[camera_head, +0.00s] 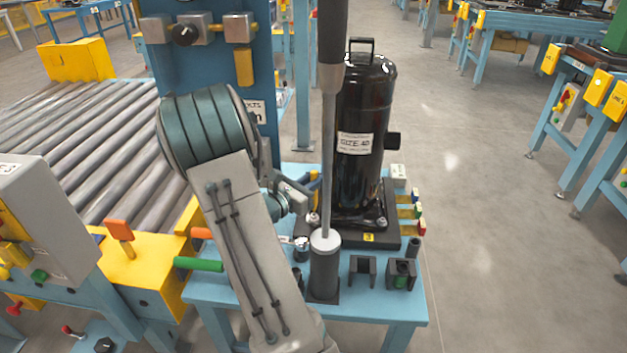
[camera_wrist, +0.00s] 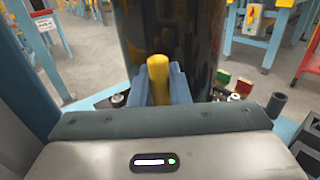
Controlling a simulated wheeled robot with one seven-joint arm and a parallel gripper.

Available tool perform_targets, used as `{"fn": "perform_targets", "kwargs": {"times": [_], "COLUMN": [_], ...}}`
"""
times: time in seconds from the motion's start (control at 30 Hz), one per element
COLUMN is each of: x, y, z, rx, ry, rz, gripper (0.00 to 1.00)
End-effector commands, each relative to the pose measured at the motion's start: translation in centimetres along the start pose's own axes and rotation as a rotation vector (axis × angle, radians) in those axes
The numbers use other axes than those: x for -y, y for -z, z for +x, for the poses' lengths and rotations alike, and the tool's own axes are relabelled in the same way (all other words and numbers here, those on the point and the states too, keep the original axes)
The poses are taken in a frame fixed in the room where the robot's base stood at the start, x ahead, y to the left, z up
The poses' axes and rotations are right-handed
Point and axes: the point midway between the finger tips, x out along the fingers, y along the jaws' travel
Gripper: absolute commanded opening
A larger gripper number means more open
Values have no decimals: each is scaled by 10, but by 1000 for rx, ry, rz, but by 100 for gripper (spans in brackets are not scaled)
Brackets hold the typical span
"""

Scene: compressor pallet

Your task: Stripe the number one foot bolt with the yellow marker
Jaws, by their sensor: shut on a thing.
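My gripper (camera_head: 306,192) is beside the lower left of the black compressor (camera_head: 362,110), partly hidden by a grey rod. In the wrist view my gripper (camera_wrist: 160,92) is shut on the yellow marker (camera_wrist: 158,78), which stands up between the blue-grey fingers, in front of the compressor (camera_wrist: 175,35). The marker's tip is hidden. A foot bolt (camera_head: 313,219) shows at the base plate's left corner, below my gripper. In the wrist view, one bolt (camera_wrist: 118,100) is left of the fingers and another (camera_wrist: 234,97) is right. I cannot read which is number one.
A long rod (camera_head: 328,150) stands in a grey holder (camera_head: 325,275) before the compressor. Dark sockets (camera_head: 362,270) and a dark tube (camera_head: 413,247) are on the blue table (camera_head: 385,305). Coloured tabs (camera_head: 420,218) lie at right. A roller conveyor (camera_head: 70,150) is left.

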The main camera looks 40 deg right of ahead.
Motion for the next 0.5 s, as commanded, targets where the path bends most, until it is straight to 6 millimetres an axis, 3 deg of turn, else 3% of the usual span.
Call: {"fn": "perform_targets", "kwargs": {"times": [0.5], "x": [0], "y": [6], "z": [0], "rx": [0], "ry": [0], "rz": [0], "gripper": [0]}}
